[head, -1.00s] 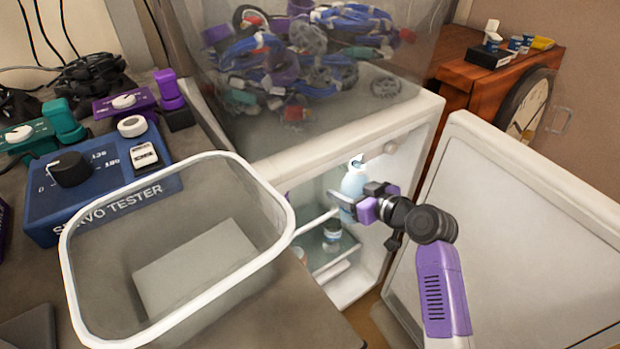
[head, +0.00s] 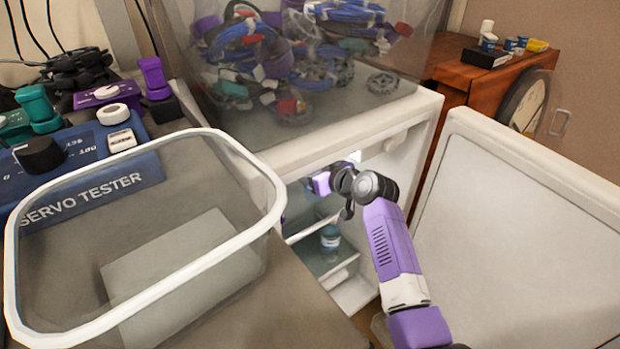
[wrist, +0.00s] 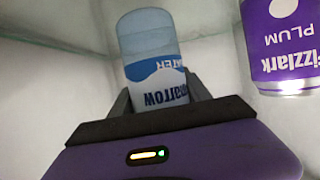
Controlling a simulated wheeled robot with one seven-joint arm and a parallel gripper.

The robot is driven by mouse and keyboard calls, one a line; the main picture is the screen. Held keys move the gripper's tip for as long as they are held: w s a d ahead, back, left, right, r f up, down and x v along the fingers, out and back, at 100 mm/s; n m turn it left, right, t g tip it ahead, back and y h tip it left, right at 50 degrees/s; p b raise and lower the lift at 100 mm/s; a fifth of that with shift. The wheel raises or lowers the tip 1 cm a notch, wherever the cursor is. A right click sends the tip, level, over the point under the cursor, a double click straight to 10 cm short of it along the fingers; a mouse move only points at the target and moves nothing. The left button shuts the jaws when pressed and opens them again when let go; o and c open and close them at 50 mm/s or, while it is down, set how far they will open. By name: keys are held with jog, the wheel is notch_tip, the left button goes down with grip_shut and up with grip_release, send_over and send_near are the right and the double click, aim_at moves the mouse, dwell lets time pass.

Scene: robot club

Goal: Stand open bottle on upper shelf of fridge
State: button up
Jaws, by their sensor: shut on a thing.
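The bottle (wrist: 152,60) is pale blue with a white and blue water label. My gripper (wrist: 158,100) is shut on it, one finger on each side, in the wrist view. In the head view my gripper (head: 318,184) reaches inside the open fridge (head: 335,135), high in the compartment, and the bottle is hidden or too unclear to make out. The upper shelf (head: 308,225) is partly visible below my gripper. I cannot tell whether the bottle's base touches it.
A purple plum can (wrist: 284,40) is close to the right of the bottle in the wrist view. A small teal jar (head: 330,238) stands on a lower shelf. The fridge door (head: 520,220) is open to the right. A clear bin (head: 275,215) is at front left.

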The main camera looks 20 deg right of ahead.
jog(key=shift+f, duration=0.7)
jog(key=shift+f, duration=0.1)
jog(key=o, duration=1.5)
jog(key=shift+r, duration=0.2)
jog(key=p+v, duration=0.4)
jog(key=v, duration=0.8)
jog(key=shift+f, duration=0.15)
jog(key=shift+s, duration=0.1)
